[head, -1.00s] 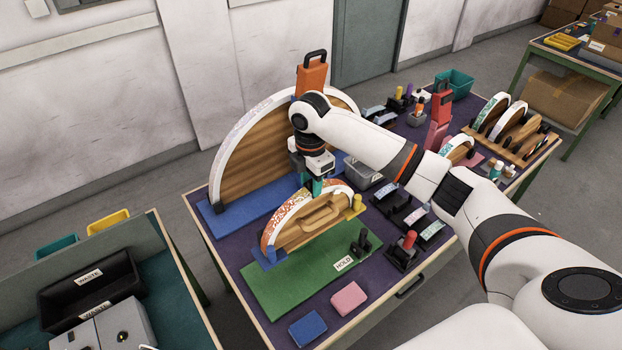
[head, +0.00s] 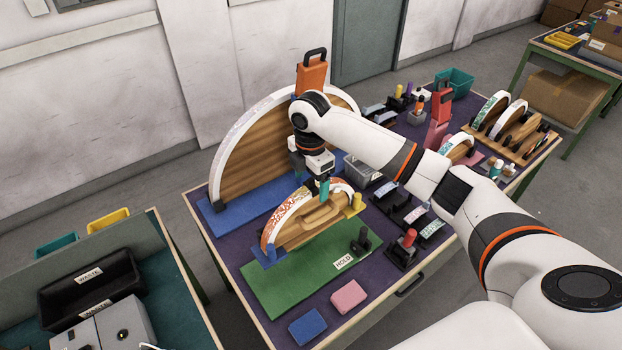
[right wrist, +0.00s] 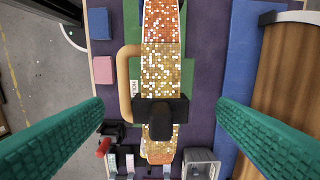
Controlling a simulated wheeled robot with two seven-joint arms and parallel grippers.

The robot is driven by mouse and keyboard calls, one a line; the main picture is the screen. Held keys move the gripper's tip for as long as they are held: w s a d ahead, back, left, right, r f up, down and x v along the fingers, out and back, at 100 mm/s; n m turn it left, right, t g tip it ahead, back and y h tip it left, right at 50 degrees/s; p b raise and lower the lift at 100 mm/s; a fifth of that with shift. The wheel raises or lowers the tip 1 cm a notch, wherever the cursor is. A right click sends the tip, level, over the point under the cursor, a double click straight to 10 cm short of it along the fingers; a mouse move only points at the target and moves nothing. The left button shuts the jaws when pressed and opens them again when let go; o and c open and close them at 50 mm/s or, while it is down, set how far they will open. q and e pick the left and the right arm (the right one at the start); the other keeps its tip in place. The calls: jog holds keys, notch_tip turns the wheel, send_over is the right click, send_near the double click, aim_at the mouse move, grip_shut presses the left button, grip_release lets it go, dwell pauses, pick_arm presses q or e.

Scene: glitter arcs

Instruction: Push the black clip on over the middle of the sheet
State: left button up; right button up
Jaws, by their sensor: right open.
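The orange-to-gold glitter sheet (right wrist: 162,65) lies along the curved edge of the small wooden arc. In the head view the sheet (head: 285,212) has a blue clip (head: 268,257) at its left end and a yellow clip (head: 355,204) at its right end. The black clip (right wrist: 160,113) straddles the sheet in the right wrist view; I cannot tell how deep it sits. The head view mostly hides it behind my gripper. My right gripper (right wrist: 160,112) is open, its teal fingers apart on either side of the clip. It also shows in the head view (head: 318,185).
The arc stands by a green mat (head: 285,290) with a HOLD label. A dark upright piece (head: 361,241) stands at the mat's right end. A large arc (head: 245,160) on a blue base stands close behind. Blue and pink blocks (head: 348,296) lie in front.

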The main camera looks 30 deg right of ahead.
jog(key=shift+r, duration=4)
